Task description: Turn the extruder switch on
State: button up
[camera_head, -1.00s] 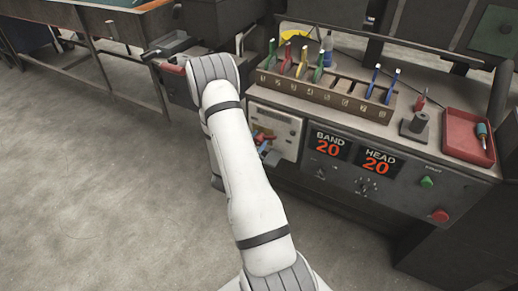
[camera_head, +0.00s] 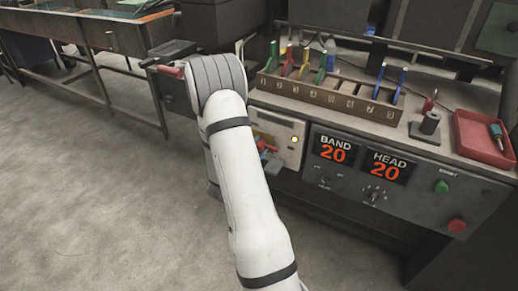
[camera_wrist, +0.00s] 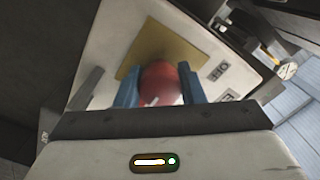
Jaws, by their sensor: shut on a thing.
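The extruder switch is a red knob (camera_wrist: 160,84) on a yellow plate (camera_wrist: 128,66) fixed to a pale switch panel (camera_wrist: 110,40), seen in the wrist view. My gripper (camera_wrist: 158,88) has its blue fingers on both sides of the knob and is shut on it. In the head view the pale panel (camera_head: 285,127) is at the front left of the machine, and my arm covers part of it. A small yellow lamp (camera_head: 295,139) on the panel is lit. The gripper is mostly hidden there behind the arm.
To the right of the panel are the BAND display (camera_head: 334,149) and HEAD display (camera_head: 388,166), both reading 20, with knobs below. A green button (camera_head: 441,187) and red button (camera_head: 457,225) are further right. A tool rack (camera_head: 330,99) and red tray (camera_head: 483,138) stand on top.

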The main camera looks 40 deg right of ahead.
jog(key=shift+w+a, duration=0.1)
jog(key=o, duration=1)
jog(key=v, duration=0.7)
jog(key=shift+a, duration=0.4)
